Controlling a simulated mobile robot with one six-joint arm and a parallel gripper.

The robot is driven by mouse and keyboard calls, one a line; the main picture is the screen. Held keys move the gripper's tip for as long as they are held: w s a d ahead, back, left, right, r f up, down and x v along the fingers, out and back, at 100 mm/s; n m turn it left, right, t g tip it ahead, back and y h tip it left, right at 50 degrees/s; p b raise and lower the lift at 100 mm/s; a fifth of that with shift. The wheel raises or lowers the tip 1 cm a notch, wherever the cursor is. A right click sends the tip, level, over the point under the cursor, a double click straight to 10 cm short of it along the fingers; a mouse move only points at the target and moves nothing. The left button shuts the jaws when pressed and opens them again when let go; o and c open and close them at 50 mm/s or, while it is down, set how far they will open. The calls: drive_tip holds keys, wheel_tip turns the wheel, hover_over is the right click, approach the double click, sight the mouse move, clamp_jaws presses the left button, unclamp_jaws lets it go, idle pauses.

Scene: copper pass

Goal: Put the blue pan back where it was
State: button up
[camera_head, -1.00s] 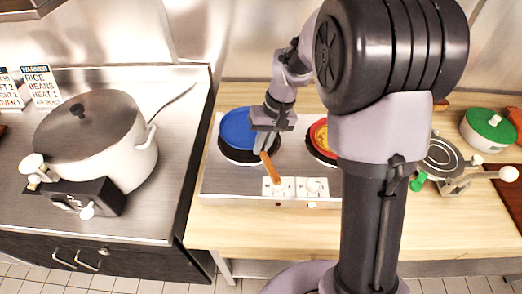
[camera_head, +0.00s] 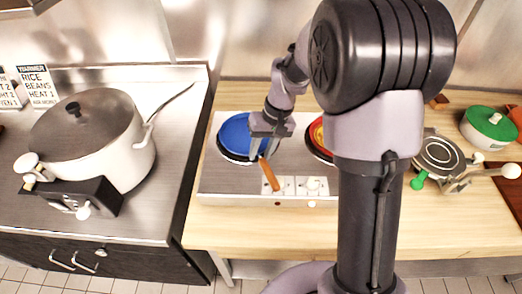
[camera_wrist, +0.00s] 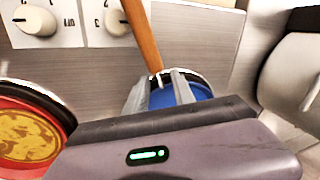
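The blue pan (camera_head: 235,136) sits at the left burner position of the grey two-burner hotplate (camera_head: 222,186). Its orange-brown handle (camera_head: 269,175) points toward the front, near the knobs. My gripper (camera_head: 267,150) is over the front right of the pan, at the base of the handle. In the wrist view, the fingers (camera_wrist: 158,82) stand apart on either side of the handle base, with the blue pan floor (camera_wrist: 161,100) showing between them. The burner under the pan is mostly hidden.
A red pan with yellow food (camera_wrist: 28,135) is on the right burner, partly behind my arm. A large lidded pot (camera_head: 125,150) stands on the left counter. A green-lidded pot (camera_head: 490,122) and a round press-like appliance (camera_head: 438,155) are at right. The wooden counter front is clear.

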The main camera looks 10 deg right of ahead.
drive_tip(key=s+d+r+t+p, duration=0.1)
drive_tip(key=s+r+p, duration=0.1)
drive_tip(key=r, duration=0.6)
drive_tip(key=s+d+r+p, duration=0.1)
drive_tip(key=r+p, duration=0.1)
drive_tip(key=r, duration=0.6)
drive_tip(key=s+a+r+m+t, duration=0.2)
drive_tip(key=s, duration=0.7)
drive_tip(key=s+a+r+m+t+h, duration=0.1)
drive_tip(key=s+a+r+m+t, duration=0.1)
drive_tip(key=s, duration=0.7)
drive_tip(key=shift+s+a+r+t, duration=0.25)
drive_tip(key=shift+s+r+t, duration=0.05)
drive_tip(key=shift+s+r, duration=0.1)
wheel_tip(320, 180, down, 8)
drive_tip(key=b, duration=0.8)
